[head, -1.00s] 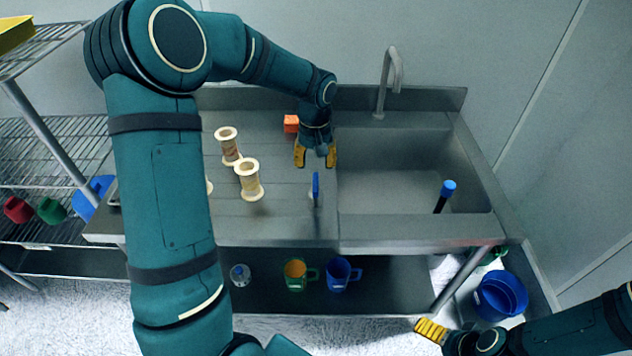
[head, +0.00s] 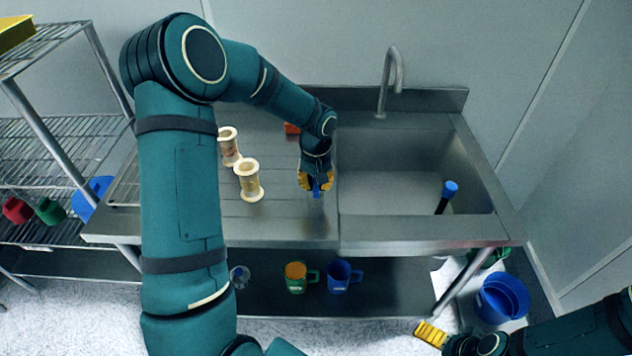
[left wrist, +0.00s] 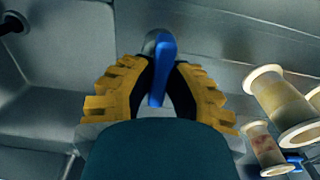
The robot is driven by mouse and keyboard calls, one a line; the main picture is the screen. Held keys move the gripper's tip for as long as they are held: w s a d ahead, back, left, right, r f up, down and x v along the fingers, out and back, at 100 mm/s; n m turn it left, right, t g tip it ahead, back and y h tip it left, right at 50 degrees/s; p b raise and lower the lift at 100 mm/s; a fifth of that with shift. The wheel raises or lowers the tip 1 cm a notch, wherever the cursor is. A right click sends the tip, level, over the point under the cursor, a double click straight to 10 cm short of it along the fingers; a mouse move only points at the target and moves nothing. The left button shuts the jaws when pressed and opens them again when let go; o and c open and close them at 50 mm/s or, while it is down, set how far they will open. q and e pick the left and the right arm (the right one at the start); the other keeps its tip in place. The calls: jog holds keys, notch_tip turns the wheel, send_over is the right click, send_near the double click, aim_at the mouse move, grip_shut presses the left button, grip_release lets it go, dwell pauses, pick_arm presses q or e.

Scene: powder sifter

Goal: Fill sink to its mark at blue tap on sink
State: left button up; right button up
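The sink (head: 385,185) is a steel basin on the right half of the counter, with a grey gooseneck spout (head: 394,66) behind it. No water can be made out in it. A dark upright piece with a blue top (head: 450,187) stands at its right side. The blue tap (head: 317,188) is a slim lever on the counter just left of the basin. My left gripper (head: 316,185) is open around the tap; the left wrist view shows the blue lever (left wrist: 163,68) between its yellow fingers, with gaps beside it. My right gripper (head: 431,333) is low at the right, its opening unclear.
Two cream spools (head: 249,180) (head: 229,147) stand left of my left gripper. Mugs (head: 338,276) (head: 295,277) sit on the lower shelf. A blue bucket (head: 502,296) is at right, a wire rack (head: 75,125) at left.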

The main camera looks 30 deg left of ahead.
pick_arm(q)
jog(key=shift+m, duration=0.5)
grip_shut()
jog(key=m, duration=0.2)
jog(key=shift+m+p, duration=0.3)
jog(key=shift+m, duration=0.1)
jog(key=m+p, duration=0.1)
jog(key=m, duration=0.3)
jog(key=shift+m, duration=0.3)
jog(key=m+p, duration=0.1)
jog(key=m, duration=0.3)
jog(key=shift+s+m+p, duration=0.1)
jog(key=shift+m+p, duration=0.25)
jog(key=shift+m, duration=1.45)
jog(key=o, duration=0.8)
grip_release()
